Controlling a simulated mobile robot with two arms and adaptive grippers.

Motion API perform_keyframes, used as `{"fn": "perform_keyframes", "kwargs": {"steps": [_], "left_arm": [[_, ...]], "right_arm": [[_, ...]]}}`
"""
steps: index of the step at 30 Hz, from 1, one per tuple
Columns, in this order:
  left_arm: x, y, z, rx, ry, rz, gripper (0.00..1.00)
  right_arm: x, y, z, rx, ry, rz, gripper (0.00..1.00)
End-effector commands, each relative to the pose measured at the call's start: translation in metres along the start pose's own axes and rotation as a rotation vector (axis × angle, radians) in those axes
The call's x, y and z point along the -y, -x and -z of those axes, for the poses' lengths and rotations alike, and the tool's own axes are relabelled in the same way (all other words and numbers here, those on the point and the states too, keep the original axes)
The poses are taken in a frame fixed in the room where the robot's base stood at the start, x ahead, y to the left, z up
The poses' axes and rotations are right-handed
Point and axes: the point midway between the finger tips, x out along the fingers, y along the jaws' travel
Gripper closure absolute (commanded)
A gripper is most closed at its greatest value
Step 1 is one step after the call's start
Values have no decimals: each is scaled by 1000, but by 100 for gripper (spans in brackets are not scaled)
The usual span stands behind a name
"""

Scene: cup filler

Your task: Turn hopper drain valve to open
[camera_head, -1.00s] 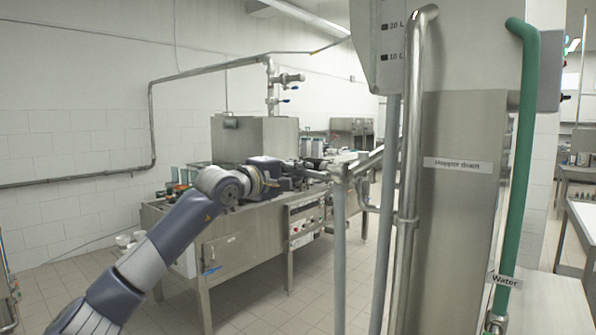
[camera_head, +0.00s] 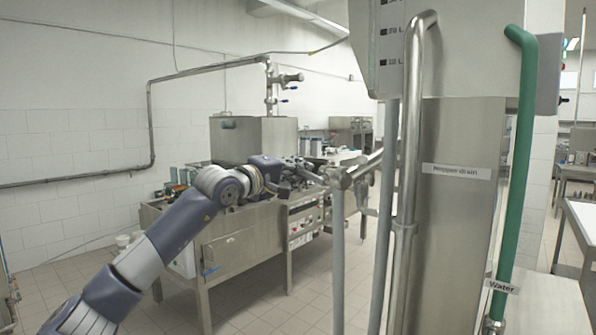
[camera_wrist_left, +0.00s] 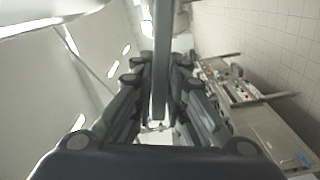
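The hopper drain valve (camera_head: 342,178) sits on top of a grey vertical pipe, left of the steel column with the hopper drain label (camera_head: 456,171). My left gripper (camera_head: 316,174) reaches in from the left and is right at the valve. In the left wrist view, a grey bar, seemingly the valve handle (camera_wrist_left: 160,85), runs between the fingers of the left gripper (camera_wrist_left: 160,62). The fingers look apart, one on each side of the bar; whether they touch it is unclear. My right gripper is not in view.
A steel pipe (camera_head: 408,170) and a green water pipe (camera_head: 522,170) run vertically to the right. A steel machine bench (camera_head: 240,248) stands behind my left arm. Tiled floor (camera_head: 255,310) is clear in front of it.

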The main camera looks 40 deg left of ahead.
Motion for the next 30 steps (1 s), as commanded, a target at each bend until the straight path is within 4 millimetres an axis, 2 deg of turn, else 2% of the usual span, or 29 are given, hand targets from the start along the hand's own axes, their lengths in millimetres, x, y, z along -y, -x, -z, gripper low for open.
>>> {"fn": "perform_keyframes", "kwargs": {"steps": [2,14,17,30], "left_arm": [[0,0,0,0,1,0,68],[0,4,1,-1,5,-1,68],[0,13,2,-2,3,-1,68],[2,82,2,-3,0,3,68]], "right_arm": [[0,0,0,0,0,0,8],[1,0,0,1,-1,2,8],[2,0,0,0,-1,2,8],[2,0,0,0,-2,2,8]]}}
